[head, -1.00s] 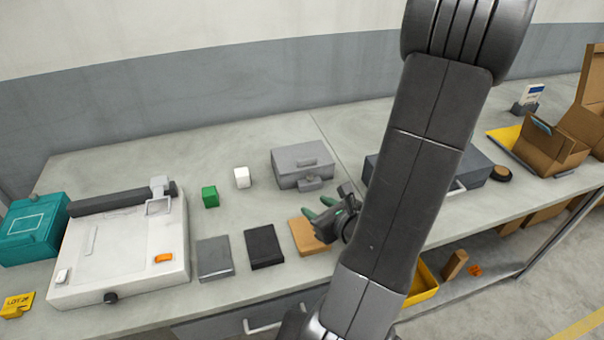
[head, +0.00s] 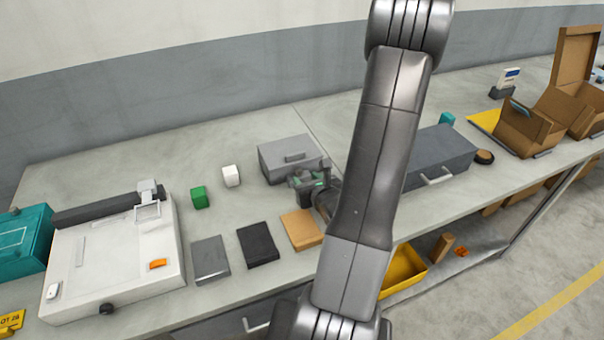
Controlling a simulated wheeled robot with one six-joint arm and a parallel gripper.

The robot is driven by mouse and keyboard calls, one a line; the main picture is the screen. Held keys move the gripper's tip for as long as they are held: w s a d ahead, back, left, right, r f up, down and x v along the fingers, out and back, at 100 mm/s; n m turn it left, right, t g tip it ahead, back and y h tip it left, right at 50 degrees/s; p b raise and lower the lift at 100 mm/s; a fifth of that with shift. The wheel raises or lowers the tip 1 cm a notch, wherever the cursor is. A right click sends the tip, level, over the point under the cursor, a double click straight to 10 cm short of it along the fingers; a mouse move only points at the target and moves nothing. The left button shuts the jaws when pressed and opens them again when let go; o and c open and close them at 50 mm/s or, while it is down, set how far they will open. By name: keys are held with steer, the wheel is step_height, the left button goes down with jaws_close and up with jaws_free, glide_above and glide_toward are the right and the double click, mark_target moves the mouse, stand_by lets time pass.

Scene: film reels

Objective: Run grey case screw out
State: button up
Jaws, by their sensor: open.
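The grey case (head: 277,154) stands closed on the worktop, near the middle, with a handle on its lid. The screw on its front face cannot be made out now, because my gripper covers that spot. My gripper (head: 308,179) is at the front right of the case, with its green-tipped fingers open close to the case's front. I cannot tell whether the fingers touch the case or sit around the screw.
Grey (head: 210,259), black (head: 257,244) and tan (head: 301,229) flat blocks lie in front of the case. Green (head: 198,197) and white (head: 231,175) blocks stand to its left. A white machine (head: 118,255) is at left, a dark grey box (head: 437,158) at right.

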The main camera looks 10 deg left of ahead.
mark_target(300, 173)
steer(key=shift+p+x, duration=0.3)
steer(key=shift+x, duration=1.85)
jaws_close()
